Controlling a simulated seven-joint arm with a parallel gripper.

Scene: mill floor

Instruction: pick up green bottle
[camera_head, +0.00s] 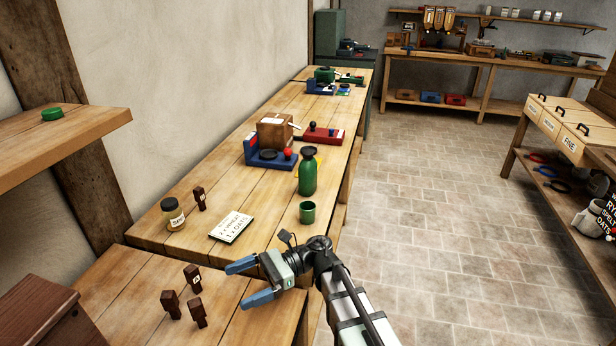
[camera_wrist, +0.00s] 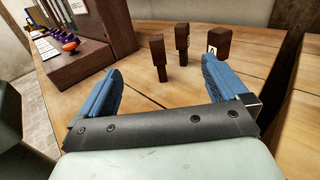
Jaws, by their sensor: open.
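The green bottle (camera_head: 308,174) has a dark cap and stands upright near the right edge of the long wooden bench, with a small green cup (camera_head: 307,212) in front of it. My gripper (camera_head: 248,283) is open and empty, with blue fingers pointing left over the near bench. It is nearer the camera than the bottle and well apart from it. In the wrist view my gripper (camera_wrist: 167,88) faces several small dark wooden pieces (camera_wrist: 182,42). The bottle is not in the wrist view.
Behind the bottle are a blue device (camera_head: 268,156), a brown box (camera_head: 275,132) and a red device (camera_head: 324,135). A dark wooden box (camera_head: 45,310) stands at lower left. The tiled floor (camera_head: 440,200) is clear.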

